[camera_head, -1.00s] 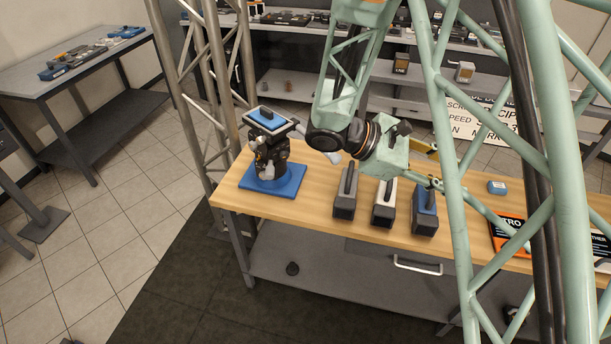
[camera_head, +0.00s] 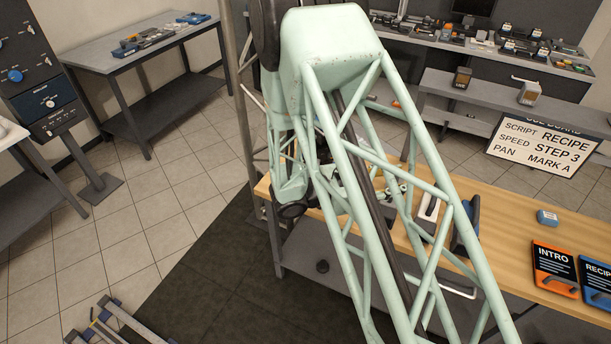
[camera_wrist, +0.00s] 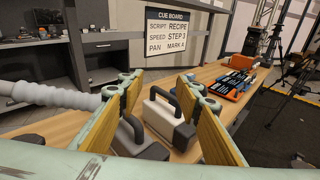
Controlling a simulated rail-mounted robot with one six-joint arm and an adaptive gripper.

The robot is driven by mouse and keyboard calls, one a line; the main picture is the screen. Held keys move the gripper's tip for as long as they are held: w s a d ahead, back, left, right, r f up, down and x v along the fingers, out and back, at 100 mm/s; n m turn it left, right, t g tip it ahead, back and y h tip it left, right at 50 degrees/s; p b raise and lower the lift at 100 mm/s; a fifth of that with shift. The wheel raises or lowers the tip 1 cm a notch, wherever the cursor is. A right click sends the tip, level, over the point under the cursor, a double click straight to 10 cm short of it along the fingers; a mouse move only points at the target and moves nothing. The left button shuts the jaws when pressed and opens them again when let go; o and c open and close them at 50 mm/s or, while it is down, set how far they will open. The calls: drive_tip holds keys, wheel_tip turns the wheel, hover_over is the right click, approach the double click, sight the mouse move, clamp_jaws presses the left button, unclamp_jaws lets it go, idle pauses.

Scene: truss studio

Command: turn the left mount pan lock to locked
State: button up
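The left mount and its pan lock cannot be made out in the head view; my arm covers that end of the wooden bench (camera_head: 500,215). In the wrist view my gripper (camera_wrist: 160,82) is open, with two yellow-faced fingers spread apart and nothing held. A grey ribbed bar (camera_wrist: 45,94) enters from the left edge and ends by the left finger; it may be the mount's handle, but I cannot tell. No pan lock is identifiable in either current view.
A white block with a black handle (camera_wrist: 168,121) shows beyond the fingers, with a grey block (camera_wrist: 140,145) beside it. A blue block (camera_head: 466,225) stands on the bench. Orange (camera_head: 553,268) and blue (camera_head: 598,280) cards lie right. The cue board (camera_head: 543,147) reads PAN MARK A.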

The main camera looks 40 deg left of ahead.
drive_tip(key=s+a+f+n+t+y, duration=0.1)
drive_tip(key=s+a+f+n+y, duration=0.3)
drive_tip(key=a, duration=0.5)
drive_tip(key=s+a+f+n+t+y+p, duration=0.1)
drive_tip(key=s+a+f+n+y, duration=0.3)
drive_tip(key=a, duration=0.5)
drive_tip(key=s+a+f+n+t+y+p, duration=0.1)
drive_tip(key=s+a+f+n+y, duration=0.3)
drive_tip(key=s+a+f, duration=0.3)
drive_tip(key=s+a+n, duration=0.1)
drive_tip(key=s+a, duration=0.1)
drive_tip(key=shift+s+a+f+t+y, duration=0.15)
drive_tip(key=shift+s+a+t+y, duration=0.05)
drive_tip(key=shift+a+t+y, duration=0.1)
drive_tip(key=shift+w, duration=0.1)
drive_tip(key=shift+p+x, duration=0.65)
drive_tip(key=shift+x, duration=6.15)
drive_tip(key=shift+c, duration=0.7)
drive_tip(key=c, duration=0.7)
